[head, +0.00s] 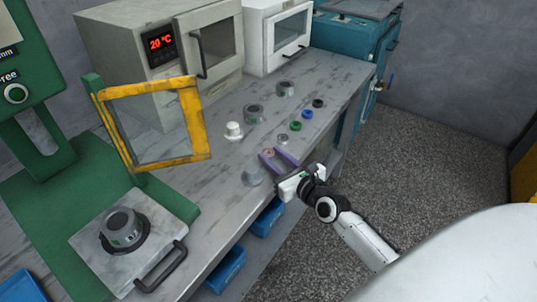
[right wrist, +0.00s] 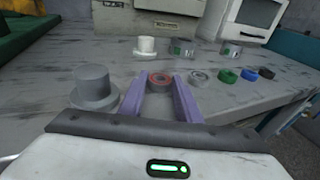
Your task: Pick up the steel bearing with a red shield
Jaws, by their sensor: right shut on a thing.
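The steel bearing with a red shield (head: 269,152) is at the front part of the grey workbench. In the right wrist view the red-shielded bearing (right wrist: 160,79) sits between the tips of my two purple fingers. My right gripper (head: 272,158) is shut on it, with one finger on each side; the right wrist view shows the same fingers (right wrist: 159,84). The bearing is at or close to the bench top; I cannot tell whether it touches it. My left gripper is not in view.
A plain steel bearing (right wrist: 200,77) lies just right of my fingers, then green (right wrist: 228,76), blue (right wrist: 249,74) and black rings. A grey flanged part (right wrist: 94,88) stands close left. A white part (head: 233,130), metal housings (head: 254,113) and a yellow-framed guard (head: 155,122) are farther away.

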